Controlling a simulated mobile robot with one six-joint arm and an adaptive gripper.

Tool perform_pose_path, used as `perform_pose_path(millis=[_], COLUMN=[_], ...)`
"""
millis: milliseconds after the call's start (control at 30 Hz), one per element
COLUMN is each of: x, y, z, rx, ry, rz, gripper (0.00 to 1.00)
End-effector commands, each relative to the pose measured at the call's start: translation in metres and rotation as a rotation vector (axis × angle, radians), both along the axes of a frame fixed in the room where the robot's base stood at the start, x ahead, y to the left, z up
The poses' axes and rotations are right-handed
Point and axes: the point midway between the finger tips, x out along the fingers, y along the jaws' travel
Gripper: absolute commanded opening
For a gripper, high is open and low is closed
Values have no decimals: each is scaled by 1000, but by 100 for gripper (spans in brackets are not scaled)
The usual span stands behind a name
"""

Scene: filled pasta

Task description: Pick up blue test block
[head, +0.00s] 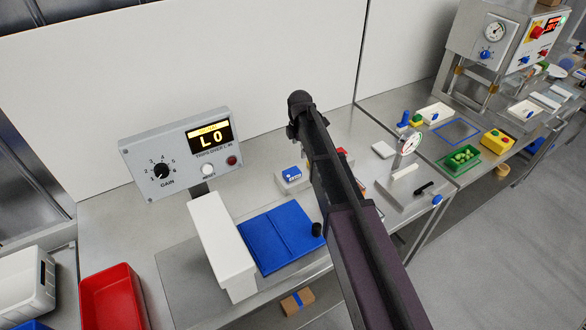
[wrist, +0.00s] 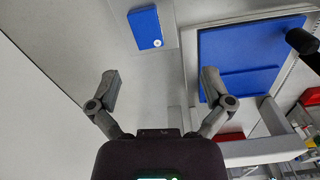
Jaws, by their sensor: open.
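The blue test block (wrist: 143,24) shows in the wrist view at the top, a small blue slab with a white round mark. It lies on a pale grey block or pad. In the head view a small blue piece with white marks (head: 291,174), apparently this block, sits on a pale block left of my arm. My gripper (wrist: 161,86) is open and empty in the wrist view, its two fingers wide apart. The block lies beyond the fingertips, between their lines and apart from them. In the head view I cannot make out the gripper's fingers.
A blue panel (head: 262,225) lies beside a white housing (head: 222,245). A short black cylinder (head: 317,229) stands at its right edge. The grey console (head: 180,153) reads "LO". A red bin (head: 113,297) is at the lower left. Bare steel bench lies around the block.

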Motion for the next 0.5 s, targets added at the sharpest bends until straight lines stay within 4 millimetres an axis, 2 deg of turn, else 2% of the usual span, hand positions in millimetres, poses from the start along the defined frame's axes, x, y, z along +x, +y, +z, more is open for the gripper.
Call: perform_pose_path(millis=[33, 200, 500], x=[8, 15, 16], y=[8, 20, 21], z=[6, 10, 10], rx=[0, 0, 0], ry=[0, 0, 0], rz=[45, 146, 163], gripper=[100, 100, 100])
